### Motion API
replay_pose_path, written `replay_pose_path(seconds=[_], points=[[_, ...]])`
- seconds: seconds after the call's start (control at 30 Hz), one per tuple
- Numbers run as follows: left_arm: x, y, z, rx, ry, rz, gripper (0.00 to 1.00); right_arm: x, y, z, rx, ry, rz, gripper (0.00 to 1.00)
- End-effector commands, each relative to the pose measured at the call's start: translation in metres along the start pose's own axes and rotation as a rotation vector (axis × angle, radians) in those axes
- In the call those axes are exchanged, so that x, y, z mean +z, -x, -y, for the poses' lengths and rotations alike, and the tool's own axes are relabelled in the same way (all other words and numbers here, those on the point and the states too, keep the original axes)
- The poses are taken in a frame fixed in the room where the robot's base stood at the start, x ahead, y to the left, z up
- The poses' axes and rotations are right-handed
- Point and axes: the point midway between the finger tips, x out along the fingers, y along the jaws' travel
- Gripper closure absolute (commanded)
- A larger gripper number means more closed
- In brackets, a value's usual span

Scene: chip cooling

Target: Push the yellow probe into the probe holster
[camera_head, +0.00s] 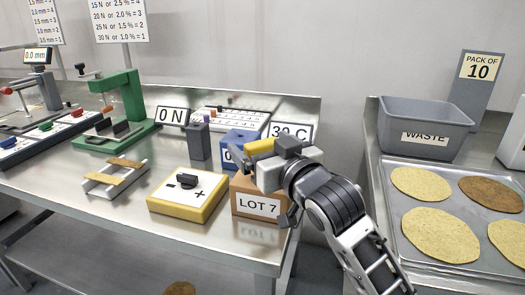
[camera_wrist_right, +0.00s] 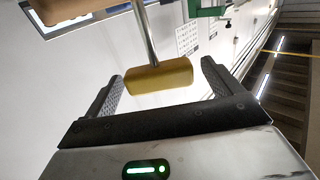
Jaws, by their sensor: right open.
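The yellow probe (camera_head: 260,146) shows as a yellow bar at the end of my right gripper (camera_head: 274,158), above the LOT 7 box. In the right wrist view a yellow handle (camera_wrist_right: 158,77) on a thin metal rod lies between the two open fingers of the right gripper (camera_wrist_right: 162,74). Gaps show on both sides of it, so it is not clamped. I cannot clearly pick out the probe holster; the blue box (camera_head: 240,138) behind the gripper is partly hidden. My left gripper is not in view.
The LOT 7 box (camera_head: 257,207) stands near the table's right edge, below the gripper. A yellow plus-minus box (camera_head: 188,208), a grey block (camera_head: 198,142) and a green press (camera_head: 125,110) stand to the left. The grey waste bin (camera_head: 425,115) is on the right-hand table.

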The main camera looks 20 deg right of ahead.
Motion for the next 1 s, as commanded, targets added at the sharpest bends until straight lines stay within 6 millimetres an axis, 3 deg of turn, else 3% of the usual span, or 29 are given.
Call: replay_pose_path(seconds=[0.27, 0.43, 0.47, 0.77, 1.0], points=[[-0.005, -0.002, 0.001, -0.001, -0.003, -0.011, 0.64, 0.000, -0.005, 0.000, -0.001, 0.001, -0.001, 0.09], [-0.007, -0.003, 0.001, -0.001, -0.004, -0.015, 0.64, 0.000, -0.005, 0.000, -0.001, 0.001, -0.001, 0.54], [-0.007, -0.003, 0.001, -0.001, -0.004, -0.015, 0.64, 0.000, -0.005, 0.000, -0.001, 0.001, 0.000, 0.58], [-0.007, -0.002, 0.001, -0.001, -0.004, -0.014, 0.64, -0.003, -0.005, 0.000, 0.000, 0.001, -0.002, 0.61], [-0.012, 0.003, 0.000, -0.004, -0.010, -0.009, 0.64, -0.044, -0.005, 0.000, 0.000, 0.001, -0.009, 0.61]])
